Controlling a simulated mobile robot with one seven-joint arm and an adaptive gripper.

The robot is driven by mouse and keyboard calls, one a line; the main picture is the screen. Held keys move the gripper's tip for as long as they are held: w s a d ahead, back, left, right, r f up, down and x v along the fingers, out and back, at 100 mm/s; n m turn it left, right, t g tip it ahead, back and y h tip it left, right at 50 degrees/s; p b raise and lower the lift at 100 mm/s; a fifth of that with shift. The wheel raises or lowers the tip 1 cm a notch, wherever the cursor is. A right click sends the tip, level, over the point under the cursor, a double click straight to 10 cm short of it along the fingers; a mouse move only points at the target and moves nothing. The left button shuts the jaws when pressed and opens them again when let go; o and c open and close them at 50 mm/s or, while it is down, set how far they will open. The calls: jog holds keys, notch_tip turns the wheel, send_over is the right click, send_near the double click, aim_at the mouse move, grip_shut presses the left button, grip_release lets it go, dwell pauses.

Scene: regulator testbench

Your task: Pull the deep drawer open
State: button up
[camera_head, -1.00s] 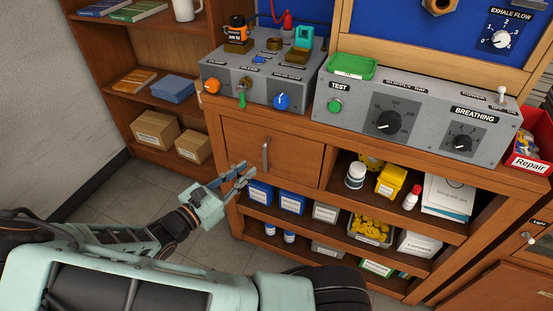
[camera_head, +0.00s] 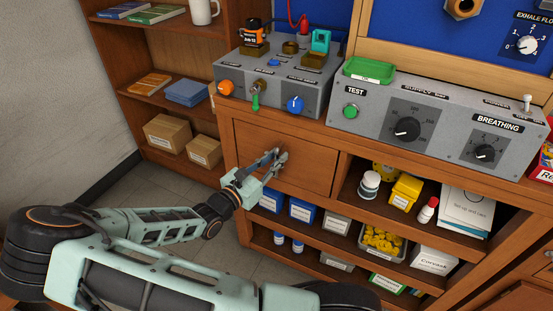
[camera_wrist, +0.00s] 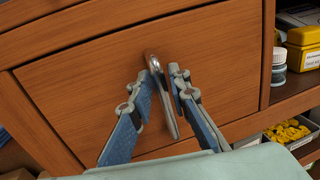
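The wooden drawer (camera_head: 308,169) is shut, its front flush in the bench below the left control box. It fills much of the wrist view (camera_wrist: 85,75). Its metal bar handle (camera_wrist: 155,65) stands out from the front; in the head view my fingers largely cover it. My gripper (camera_head: 272,158) is at the drawer front. In the wrist view my gripper (camera_wrist: 162,82) has one finger on each side of the handle. The fingers are apart, with the bar between them and narrow gaps beside it; firm contact does not show.
Right of the drawer, an open shelf holds a white jar (camera_head: 369,186), a yellow box (camera_head: 405,192) and a red-capped bottle (camera_head: 427,210). Blue boxes (camera_head: 302,211) stand on the shelf below the drawer. Clear floor (camera_head: 205,256) lies in front of the bench's left side.

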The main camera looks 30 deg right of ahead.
grip_shut()
dwell(0.4)
jog(key=s+d+p+v, duration=0.1)
jog(key=s+p+v, duration=0.2)
jog(key=v, duration=1.4)
jog(key=s+d+p+v, duration=0.2)
jog(key=s+v, duration=0.1)
jog(key=v, duration=1.4)
jog(key=shift+p, duration=0.4)
jog(key=shift+f, duration=0.1)
grip_release()
